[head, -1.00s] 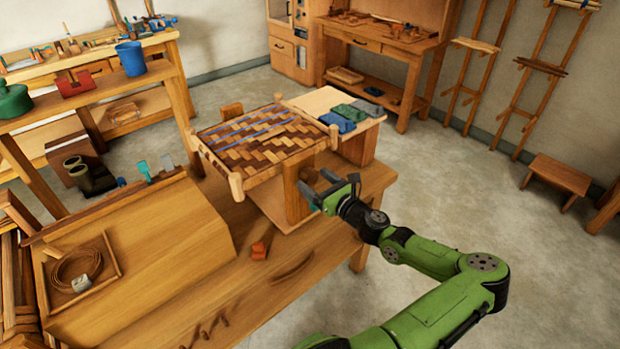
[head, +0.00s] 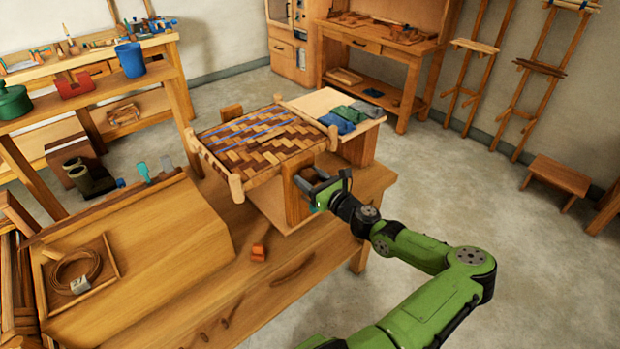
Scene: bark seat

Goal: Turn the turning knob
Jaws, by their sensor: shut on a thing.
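The woven seat (head: 262,140) rests in a wooden frame on the bench, with a checkered weave and blue strips. An upright wooden post (head: 294,196) stands at the frame's front right. My gripper (head: 307,184) is at the right side of this post, below the seat's right corner. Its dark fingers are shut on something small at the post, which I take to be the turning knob. The knob itself is hidden by the fingers and too small to make out.
A small orange block (head: 258,252) lies on the workbench (head: 300,262) in front of the post. A side board (head: 315,102) with folded blue and green cloths (head: 345,117) is behind the seat.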

